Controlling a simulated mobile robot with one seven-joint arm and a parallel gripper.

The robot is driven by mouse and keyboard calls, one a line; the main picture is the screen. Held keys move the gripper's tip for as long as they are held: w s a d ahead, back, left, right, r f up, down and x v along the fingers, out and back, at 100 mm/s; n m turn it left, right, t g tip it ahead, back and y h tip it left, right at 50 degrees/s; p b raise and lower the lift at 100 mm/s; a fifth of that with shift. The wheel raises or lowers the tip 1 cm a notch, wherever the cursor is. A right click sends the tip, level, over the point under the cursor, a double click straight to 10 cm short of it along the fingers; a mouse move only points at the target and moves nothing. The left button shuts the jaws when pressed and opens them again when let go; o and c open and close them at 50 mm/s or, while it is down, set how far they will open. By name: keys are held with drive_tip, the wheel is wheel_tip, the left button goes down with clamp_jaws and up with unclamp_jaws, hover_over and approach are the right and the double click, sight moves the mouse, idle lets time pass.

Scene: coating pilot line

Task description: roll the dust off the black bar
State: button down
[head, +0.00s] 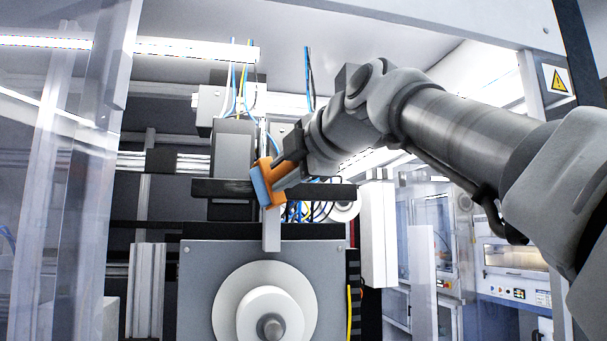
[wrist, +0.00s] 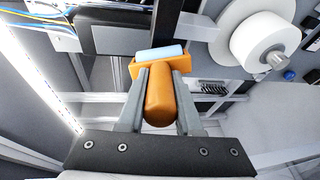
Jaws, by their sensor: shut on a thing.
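The black bar (head: 325,192) runs level across the middle of the head view. My gripper (head: 285,171) is shut on the orange handle (wrist: 159,100) of a dust roller. The light blue roller (wrist: 160,53) lies crosswise at the handle's far end, past my gripper's fingertips (wrist: 160,77). In the head view the blue roller (head: 260,186) overlaps the middle of the bar. I cannot tell whether it touches. No dust can be made out on the bar.
Below the bar stands a grey panel (head: 200,300) with a white reel (head: 230,310); the reel also shows in the wrist view (wrist: 262,38). Blue and yellow cables (head: 236,90) hang above. A clear panel (head: 65,190) stands at left, a pale upright post (head: 378,235) at right.

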drive_tip(key=shift+s+a+p, duration=0.55)
drive_tip(key=shift+s+a, duration=0.25)
drive_tip(key=shift+a, duration=2.6)
drive_tip(key=w+d+r+b, duration=0.1)
drive_tip(key=w+d, duration=0.2)
drive_tip(key=d, duration=1)
drive_tip(key=shift+s+d+b, duration=0.25)
drive_tip(key=shift+s+b, duration=0.2)
drive_tip(key=shift+s, duration=0.5)
drive_tip(key=shift+s+d+b, duration=0.2)
drive_tip(key=shift+s+b, duration=0.2)
drive_tip(key=shift+s, duration=0.55)
drive_tip(key=shift+s+d+b, duration=0.25)
drive_tip(key=shift+s+b, duration=0.2)
drive_tip(key=shift+s, duration=0.5)
drive_tip(key=s, duration=0.1)
drive_tip(key=s+b, duration=0.1)
drive_tip(key=s, duration=0.1)
drive_tip(key=shift+d, duration=0.35)
drive_tip(key=shift+a+r, duration=0.1)
